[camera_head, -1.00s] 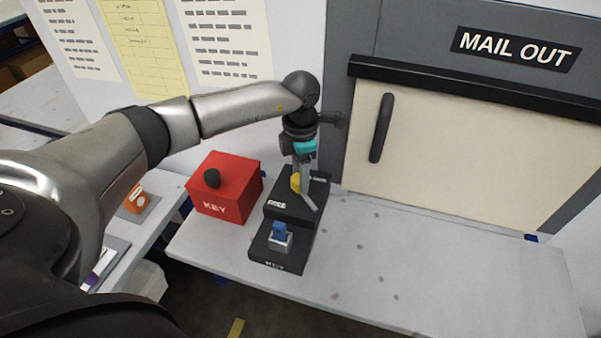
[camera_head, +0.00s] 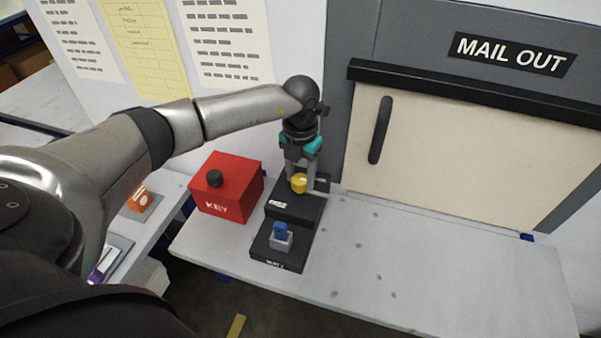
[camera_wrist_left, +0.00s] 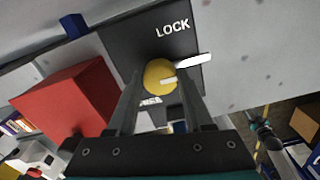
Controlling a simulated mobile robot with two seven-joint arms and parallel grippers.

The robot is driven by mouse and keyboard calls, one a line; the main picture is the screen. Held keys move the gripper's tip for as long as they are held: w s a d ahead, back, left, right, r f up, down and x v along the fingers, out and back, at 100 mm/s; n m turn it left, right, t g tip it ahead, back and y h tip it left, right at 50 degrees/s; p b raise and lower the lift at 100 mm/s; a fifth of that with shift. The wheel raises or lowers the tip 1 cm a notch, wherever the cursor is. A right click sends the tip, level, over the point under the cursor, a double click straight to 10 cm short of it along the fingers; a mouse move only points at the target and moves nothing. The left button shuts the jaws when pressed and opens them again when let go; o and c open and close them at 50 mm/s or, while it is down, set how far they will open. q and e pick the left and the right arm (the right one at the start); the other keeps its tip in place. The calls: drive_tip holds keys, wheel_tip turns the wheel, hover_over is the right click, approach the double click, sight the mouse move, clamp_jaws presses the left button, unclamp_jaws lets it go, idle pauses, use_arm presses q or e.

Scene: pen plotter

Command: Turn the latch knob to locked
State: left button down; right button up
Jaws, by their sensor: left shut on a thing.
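The latch knob (camera_head: 299,183) is yellow and sits on a black stepped block (camera_head: 293,211). In the left wrist view the knob (camera_wrist_left: 159,77) lies between a LOCK label above and a partly hidden FREE label below. A white pointer (camera_wrist_left: 193,60) sticks out to the right of the knob, just below the LOCK label. My left gripper (camera_head: 300,184) points down with its fingers shut on the knob; the fingers (camera_wrist_left: 155,98) also show in the left wrist view. What seems to be my right arm shows small at the lower right of that view; its jaws are unclear.
A red KEY box (camera_head: 226,188) with a black knob stands close to the left of the block. A blue key-like piece (camera_head: 280,231) stands on the block's lower step. The MAIL OUT door (camera_head: 460,150) is behind to the right. The bench (camera_head: 420,265) is clear on the right.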

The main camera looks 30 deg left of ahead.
sight(300, 179)
idle(0.5)
use_arm(q)
drive_tip(key=shift+c, duration=1.5)
unclamp_jaws()
wheel_tip(300, 179, up, 15)
drive_tip(key=shift+r, duration=0.15)
